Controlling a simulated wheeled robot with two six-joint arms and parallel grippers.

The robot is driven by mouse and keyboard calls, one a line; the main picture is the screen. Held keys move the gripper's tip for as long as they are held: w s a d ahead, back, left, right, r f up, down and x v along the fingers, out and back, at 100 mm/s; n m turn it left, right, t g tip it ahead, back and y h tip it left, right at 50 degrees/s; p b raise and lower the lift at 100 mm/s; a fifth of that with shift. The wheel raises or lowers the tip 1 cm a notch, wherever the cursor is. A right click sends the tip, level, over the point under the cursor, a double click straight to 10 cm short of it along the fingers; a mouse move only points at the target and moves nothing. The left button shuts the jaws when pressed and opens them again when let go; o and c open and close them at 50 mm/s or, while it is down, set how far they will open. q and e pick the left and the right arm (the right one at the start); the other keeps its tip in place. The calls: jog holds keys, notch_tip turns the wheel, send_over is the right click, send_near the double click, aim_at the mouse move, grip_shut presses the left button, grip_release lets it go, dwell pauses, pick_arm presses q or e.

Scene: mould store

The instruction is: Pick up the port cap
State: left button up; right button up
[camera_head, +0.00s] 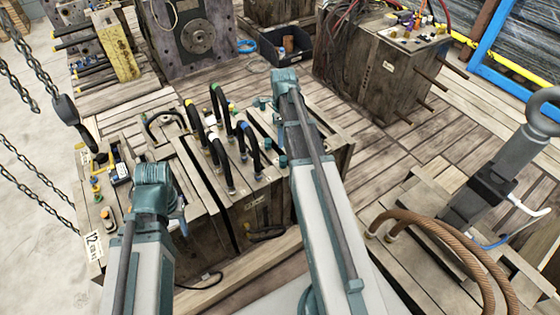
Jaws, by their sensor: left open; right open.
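I cannot tell for certain which small part is the port cap. Small yellow and orange pieces (97,197) sit on the left top edge of the near mould (250,215). Small teal cylindrical pieces (262,103) stand on its top, beside my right arm. My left gripper (180,217) is at the mould's left half, mostly hidden behind its own teal wrist, and is open. My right gripper (285,82) is over the mould's far right part, its fingers mostly hidden by the wrist, and is open. I see nothing held in either gripper.
Black hoses (222,140) with coloured ends loop up from the near mould between my arms. Chains with a hook (68,112) hang at the left. Brown hoses (440,235) and a grey lifting eye (525,135) stand at the right. Another mould (385,75) stands behind; bare planks lie between.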

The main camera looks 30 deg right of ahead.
aim_at(283, 158)
jog(key=shift+d+f+b, duration=0.1)
jog(key=shift+f+b, duration=4.2)
jog(key=f+b, duration=0.5)
jog(key=shift+s+f, duration=0.15)
jog(key=shift+s, duration=0.05)
jog(key=shift+c, duration=0.2)
grip_shut()
